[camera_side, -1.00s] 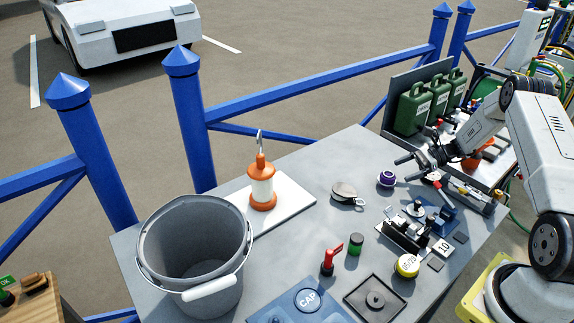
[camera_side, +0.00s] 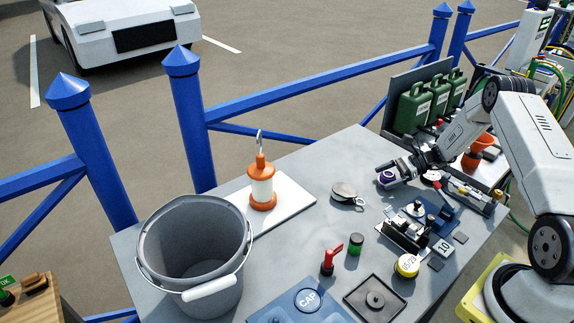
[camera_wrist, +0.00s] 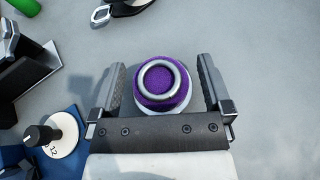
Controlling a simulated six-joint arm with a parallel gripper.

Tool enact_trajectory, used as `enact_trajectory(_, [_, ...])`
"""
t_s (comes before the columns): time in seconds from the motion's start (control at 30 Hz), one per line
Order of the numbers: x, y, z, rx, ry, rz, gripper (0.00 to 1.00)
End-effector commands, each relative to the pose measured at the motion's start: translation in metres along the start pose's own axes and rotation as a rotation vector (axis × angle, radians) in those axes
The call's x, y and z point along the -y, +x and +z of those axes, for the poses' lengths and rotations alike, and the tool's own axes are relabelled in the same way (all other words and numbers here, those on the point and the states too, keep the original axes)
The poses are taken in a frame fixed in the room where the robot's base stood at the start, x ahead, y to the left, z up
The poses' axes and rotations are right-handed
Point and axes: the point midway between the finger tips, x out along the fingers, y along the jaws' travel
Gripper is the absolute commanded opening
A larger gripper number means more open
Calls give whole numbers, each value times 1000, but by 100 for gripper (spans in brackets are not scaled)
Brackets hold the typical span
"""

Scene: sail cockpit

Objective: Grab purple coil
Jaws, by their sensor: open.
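The purple coil (camera_wrist: 162,85) is a round purple piece with a metal ring on top and a pale base. In the wrist view it lies between the two open fingers of my gripper (camera_wrist: 162,88), with a gap on each side. In the side view the coil (camera_side: 386,178) stands on the grey table, partly covered by my gripper (camera_side: 393,172), whose fingers reach around it from the right. The gripper is low, close to the table.
A grey pulley block (camera_side: 345,192) lies left of the coil. A black fixture (camera_side: 405,232) and a white dial (camera_wrist: 62,135) on a blue base stand near it. Green jerrycans (camera_side: 413,108) stand behind. An orange lantern (camera_side: 262,188) and bucket (camera_side: 195,250) are farther left.

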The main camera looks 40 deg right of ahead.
Motion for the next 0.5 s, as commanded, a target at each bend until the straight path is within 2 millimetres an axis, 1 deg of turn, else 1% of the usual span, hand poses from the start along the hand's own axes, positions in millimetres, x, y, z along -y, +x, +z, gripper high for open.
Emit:
enact_trajectory(0.43, [0,0,0,0,0,0,100])
enact_trajectory(0.47, [0,0,0,0,0,0,94])
enact_trajectory(0.5, [0,0,0,0,0,0,81])
